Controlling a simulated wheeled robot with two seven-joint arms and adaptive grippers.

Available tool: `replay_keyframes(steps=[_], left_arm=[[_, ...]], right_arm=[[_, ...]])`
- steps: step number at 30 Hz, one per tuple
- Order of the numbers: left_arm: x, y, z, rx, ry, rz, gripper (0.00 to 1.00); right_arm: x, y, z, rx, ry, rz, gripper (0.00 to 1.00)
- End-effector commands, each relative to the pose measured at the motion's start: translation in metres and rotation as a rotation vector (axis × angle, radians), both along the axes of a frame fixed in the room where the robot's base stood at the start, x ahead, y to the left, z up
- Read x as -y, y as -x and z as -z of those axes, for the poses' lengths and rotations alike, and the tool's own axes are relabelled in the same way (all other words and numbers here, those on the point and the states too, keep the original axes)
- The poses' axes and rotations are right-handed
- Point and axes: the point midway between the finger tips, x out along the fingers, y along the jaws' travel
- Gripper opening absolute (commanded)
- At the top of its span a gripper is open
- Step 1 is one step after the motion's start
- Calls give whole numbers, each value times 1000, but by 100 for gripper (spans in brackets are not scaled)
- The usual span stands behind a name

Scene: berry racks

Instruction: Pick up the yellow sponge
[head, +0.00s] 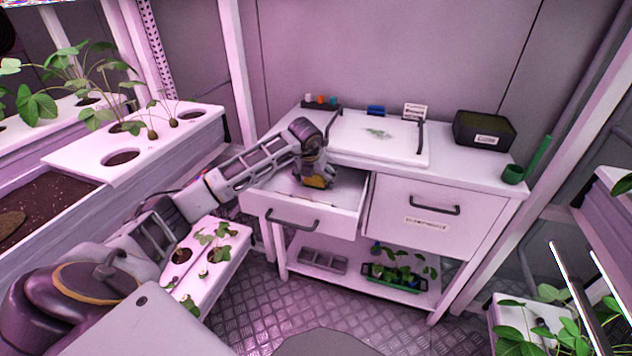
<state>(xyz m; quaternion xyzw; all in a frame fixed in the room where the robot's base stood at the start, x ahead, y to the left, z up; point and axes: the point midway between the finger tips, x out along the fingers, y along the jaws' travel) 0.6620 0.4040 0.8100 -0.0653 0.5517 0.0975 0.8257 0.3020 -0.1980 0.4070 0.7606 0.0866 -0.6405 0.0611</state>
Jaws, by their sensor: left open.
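The yellow sponge (317,182) shows as a small yellow patch in the open left drawer (345,222) of the white workbench. My left gripper (315,176) reaches down into the drawer from the left, right at the sponge. It is open, and its dark fingers hide part of the sponge. I cannot tell whether the fingers touch it. My right gripper is not in view.
The right drawer (425,239) is closed. On the benchtop are a white board (385,150) with dark handles, a dark bin (484,132) and a green scoop-like item (514,174). White plant racks (135,165) stand at the left.

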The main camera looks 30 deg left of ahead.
Motion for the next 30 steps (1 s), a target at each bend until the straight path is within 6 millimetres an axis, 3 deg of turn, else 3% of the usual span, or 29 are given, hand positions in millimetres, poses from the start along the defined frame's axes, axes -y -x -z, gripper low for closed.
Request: replay_keyframes(steps=[8, 18, 30], left_arm=[[0, 0, 0, 0, 0, 0, 91], [0, 0, 0, 0, 0, 0, 50], [0, 0, -3, 1, -1, -1, 50]], right_arm=[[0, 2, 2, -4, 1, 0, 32], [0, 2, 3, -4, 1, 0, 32], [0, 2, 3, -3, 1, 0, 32]])
